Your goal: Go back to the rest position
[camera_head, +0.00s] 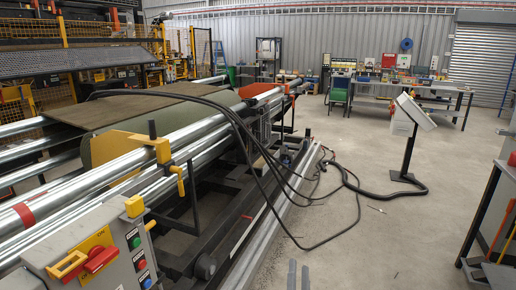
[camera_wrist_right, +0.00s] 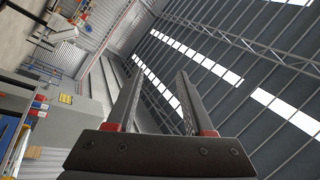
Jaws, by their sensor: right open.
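My right gripper (camera_head: 298,276) shows only as two grey fingertips at the bottom edge of the head view, over the concrete floor. In the right wrist view the same gripper (camera_wrist_right: 160,82) is open, its two fingers well apart with nothing between them. Behind the fingers are the wall and roof of the hall, seen tilted. My left gripper is not in the head view. A dark green turf roll (camera_head: 112,146) lies on the machine at the left, with a flat brown sheet (camera_head: 143,108) behind it.
The roller machine's steel rails (camera_head: 205,137) fill the left side. A control box (camera_head: 97,257) stands at the lower left. Black cables (camera_head: 358,190) lie on the floor near a pedestal (camera_head: 408,150). A bench (camera_head: 490,215) stands at the right. The middle floor is mostly clear.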

